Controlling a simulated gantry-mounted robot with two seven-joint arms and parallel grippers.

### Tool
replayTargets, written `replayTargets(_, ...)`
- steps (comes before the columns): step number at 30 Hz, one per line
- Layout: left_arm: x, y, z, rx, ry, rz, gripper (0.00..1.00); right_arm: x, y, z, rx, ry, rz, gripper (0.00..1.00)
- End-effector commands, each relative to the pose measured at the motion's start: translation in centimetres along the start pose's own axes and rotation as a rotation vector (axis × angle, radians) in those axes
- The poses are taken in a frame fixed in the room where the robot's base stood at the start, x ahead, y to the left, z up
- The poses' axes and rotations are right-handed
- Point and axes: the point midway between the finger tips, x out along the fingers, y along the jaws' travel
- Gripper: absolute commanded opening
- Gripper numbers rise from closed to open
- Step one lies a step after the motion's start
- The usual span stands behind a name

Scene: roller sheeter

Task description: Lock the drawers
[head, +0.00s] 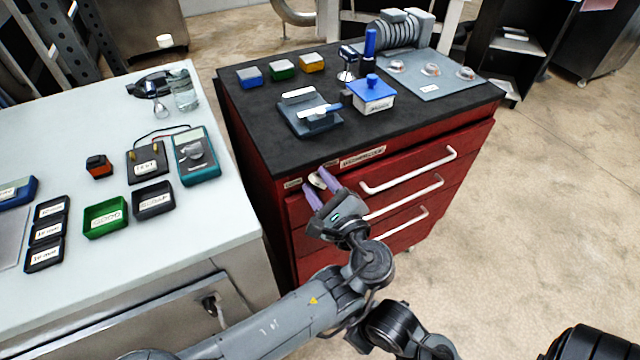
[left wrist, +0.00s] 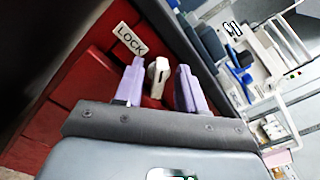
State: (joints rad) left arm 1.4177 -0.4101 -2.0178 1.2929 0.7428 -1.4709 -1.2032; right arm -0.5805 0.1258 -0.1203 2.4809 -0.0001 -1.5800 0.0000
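The red drawer cabinet (head: 292,228) stands in the middle of the head view, its drawers (head: 418,166) with white handles looking closed. A pale lock knob (head: 316,181) sits at the upper left of its front; it also shows in the left wrist view (left wrist: 158,72), beside a white LOCK label (left wrist: 130,38). My left gripper (head: 318,184) is open at the lock, its purple fingers on either side of the knob. In the left wrist view the fingers (left wrist: 158,84) show gaps beside the knob, so they do not look closed on it. My right gripper is out of view.
The black cabinet top (head: 420,115) carries a blue-lidded box (head: 371,95), a scale-like device (head: 310,112) and several small blocks. A pale workbench (head: 140,260) with trays and a teal meter (head: 195,155) stands at left. Open floor (head: 560,200) lies at right.

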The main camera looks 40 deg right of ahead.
Motion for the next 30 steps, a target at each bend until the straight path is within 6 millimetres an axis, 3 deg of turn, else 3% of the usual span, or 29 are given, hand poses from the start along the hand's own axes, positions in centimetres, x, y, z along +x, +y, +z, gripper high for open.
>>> replayTargets(6,0.0,0.0,0.0,0.000,0.000,0.000,0.38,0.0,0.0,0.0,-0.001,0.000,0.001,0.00)
replayTargets(14,0.0,0.0,0.0,0.000,0.000,0.000,0.00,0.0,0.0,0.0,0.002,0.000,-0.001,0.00)
replayTargets(23,0.0,0.1,-0.1,-0.037,0.000,0.000,0.00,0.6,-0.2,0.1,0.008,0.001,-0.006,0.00)
replayTargets(30,0.0,0.4,-0.3,-0.169,0.000,0.000,0.00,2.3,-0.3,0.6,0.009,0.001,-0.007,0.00)
